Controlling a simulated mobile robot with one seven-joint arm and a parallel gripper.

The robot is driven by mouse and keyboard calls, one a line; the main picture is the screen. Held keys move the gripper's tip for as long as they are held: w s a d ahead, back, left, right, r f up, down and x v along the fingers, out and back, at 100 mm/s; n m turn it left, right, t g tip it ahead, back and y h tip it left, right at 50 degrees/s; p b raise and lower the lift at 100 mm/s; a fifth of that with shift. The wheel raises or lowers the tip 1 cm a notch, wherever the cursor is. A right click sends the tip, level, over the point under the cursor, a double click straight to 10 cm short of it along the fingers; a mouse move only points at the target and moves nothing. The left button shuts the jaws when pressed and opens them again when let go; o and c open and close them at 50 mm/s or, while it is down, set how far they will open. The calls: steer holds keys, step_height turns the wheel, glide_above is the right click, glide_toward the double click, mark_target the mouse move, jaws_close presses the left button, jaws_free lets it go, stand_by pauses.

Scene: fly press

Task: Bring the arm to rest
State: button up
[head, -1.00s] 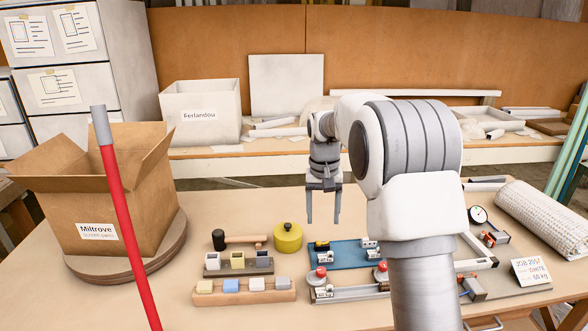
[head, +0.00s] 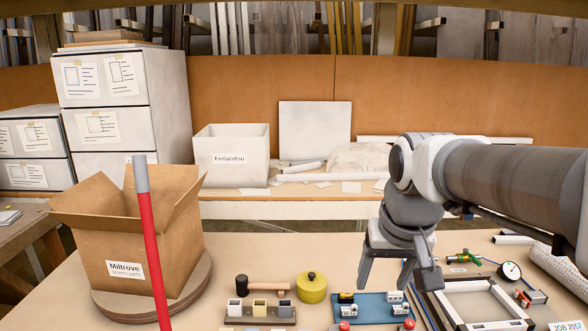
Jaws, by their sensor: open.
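My gripper (head: 398,278) is open and empty in the head view. Its fingers point down above the blue mat (head: 362,313), on the right half of the table. My arm (head: 500,180) reaches in from the right edge and covers part of the back bench and table. No object is between the fingers.
An open cardboard box (head: 165,225) stands on a round board at left, with a red pole (head: 152,245) in front. A mallet (head: 262,286), yellow pot (head: 312,288), block rack (head: 260,313), metal frame (head: 480,303) and dial gauge (head: 510,271) lie on the table. A white bin (head: 232,175) stands behind.

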steer(key=s+f+t+p, duration=0.1)
steer(key=s+t, duration=0.1)
steer(key=s, duration=0.9)
steer(key=shift+s+f+n, duration=0.25)
steer(key=shift+s+n, duration=0.05)
steer(key=shift+s, duration=0.05)
steer(key=shift+d, duration=0.2)
